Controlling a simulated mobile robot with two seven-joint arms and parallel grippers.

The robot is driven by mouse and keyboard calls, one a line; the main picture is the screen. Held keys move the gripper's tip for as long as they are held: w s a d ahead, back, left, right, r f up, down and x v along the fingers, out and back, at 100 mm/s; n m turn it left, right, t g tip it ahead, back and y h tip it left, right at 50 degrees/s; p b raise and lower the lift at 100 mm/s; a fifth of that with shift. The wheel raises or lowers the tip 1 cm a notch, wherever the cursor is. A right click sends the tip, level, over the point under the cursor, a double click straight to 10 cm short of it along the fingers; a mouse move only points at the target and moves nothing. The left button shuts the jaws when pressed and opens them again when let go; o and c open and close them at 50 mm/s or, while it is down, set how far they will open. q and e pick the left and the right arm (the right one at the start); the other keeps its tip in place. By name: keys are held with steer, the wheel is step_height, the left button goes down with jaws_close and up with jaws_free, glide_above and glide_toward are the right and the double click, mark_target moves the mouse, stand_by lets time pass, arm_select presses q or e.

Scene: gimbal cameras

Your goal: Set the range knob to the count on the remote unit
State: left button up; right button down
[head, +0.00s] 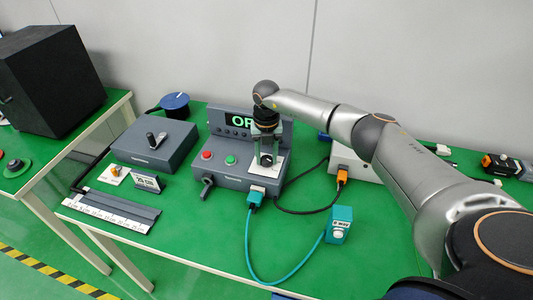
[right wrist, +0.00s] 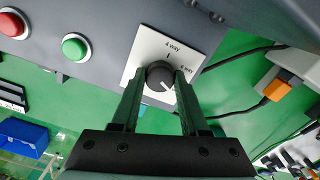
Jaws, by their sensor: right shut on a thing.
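The range knob (right wrist: 160,76) is a dark round knob with a white pointer line on a white plate (right wrist: 143,52) on the grey control box (head: 240,173). The plate reads "4 way" at the top and seemingly "6 way" at the right; the pointer appears to slant down and right. My right gripper (right wrist: 158,84) is shut on the knob, one finger on each side. In the head view my right gripper (head: 266,158) hides most of the knob. A teal unit (head: 338,226) at the cable's end has a "WAY" label; its number is too small to read surely. My left gripper is not in view.
The box has a red button (head: 207,155), a green button (head: 231,160) and a partly hidden display (head: 240,121). A teal cable (head: 250,250) loops across the bench. A grey box (head: 155,143) stands left. The green bench front right is clear.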

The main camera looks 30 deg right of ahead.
mark_target(267, 158)
steer(key=shift+m, duration=0.6)
steer(key=shift+c, duration=2.1)
jaws_free()
step_height(267, 158, up, 13)
steer(key=shift+f+b, duration=0.2)
steer(key=shift+b, duration=0.2)
